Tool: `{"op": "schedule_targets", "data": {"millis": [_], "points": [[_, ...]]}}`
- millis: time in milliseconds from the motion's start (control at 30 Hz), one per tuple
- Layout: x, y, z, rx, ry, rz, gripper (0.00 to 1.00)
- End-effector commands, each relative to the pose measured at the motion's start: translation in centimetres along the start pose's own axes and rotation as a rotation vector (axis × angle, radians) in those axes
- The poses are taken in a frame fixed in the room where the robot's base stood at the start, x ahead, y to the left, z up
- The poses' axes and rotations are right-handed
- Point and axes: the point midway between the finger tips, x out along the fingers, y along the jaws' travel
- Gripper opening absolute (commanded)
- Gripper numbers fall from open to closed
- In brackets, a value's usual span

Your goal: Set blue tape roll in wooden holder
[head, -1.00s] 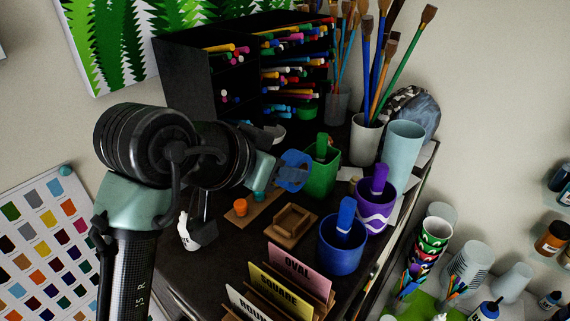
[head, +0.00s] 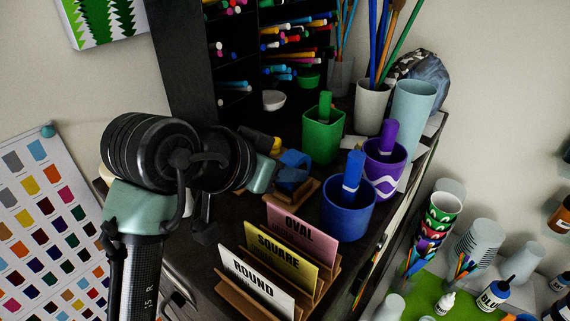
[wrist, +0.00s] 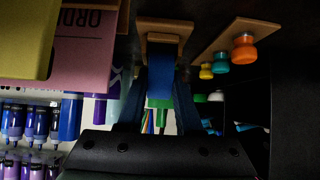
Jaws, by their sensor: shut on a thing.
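The blue tape roll (head: 294,160) is held at the end of my gripper (head: 280,172) in the head view. The wooden holder (head: 305,190) is directly below it, partly hidden by the roll. In the wrist view, which looks upside down, the blue roll (wrist: 160,72) reaches to the wooden holder (wrist: 175,27) and overlaps its edge. I cannot tell whether the roll sits in the recess or only touches or hovers by it. My gripper's dark body fills the bottom of the wrist view, with its jaws shut on the roll.
A blue cup (head: 347,217), a green cup (head: 322,143) and a purple cup (head: 385,176) stand close to the right and behind. The OVAL, SQUARE and ROUND cards (head: 282,256) stand in front. Small paint jars (wrist: 243,52) sit on a board beside the holder.

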Motion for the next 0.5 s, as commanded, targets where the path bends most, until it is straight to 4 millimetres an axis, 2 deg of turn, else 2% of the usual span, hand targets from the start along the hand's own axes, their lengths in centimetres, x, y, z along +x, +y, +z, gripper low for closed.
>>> {"op": "schedule_targets", "data": {"millis": [267, 300, 467, 500], "points": [[0.06, 0.01, 0.06, 0.000, 0.000, 0.000, 0.00], [0.06, 0.01, 0.06, 0.000, 0.000, 0.000, 0.40], [0.06, 0.01, 0.07, 0.000, 0.000, 0.000, 0.69], [0.07, 0.01, 0.07, 0.000, 0.000, 0.000, 0.69]]}}
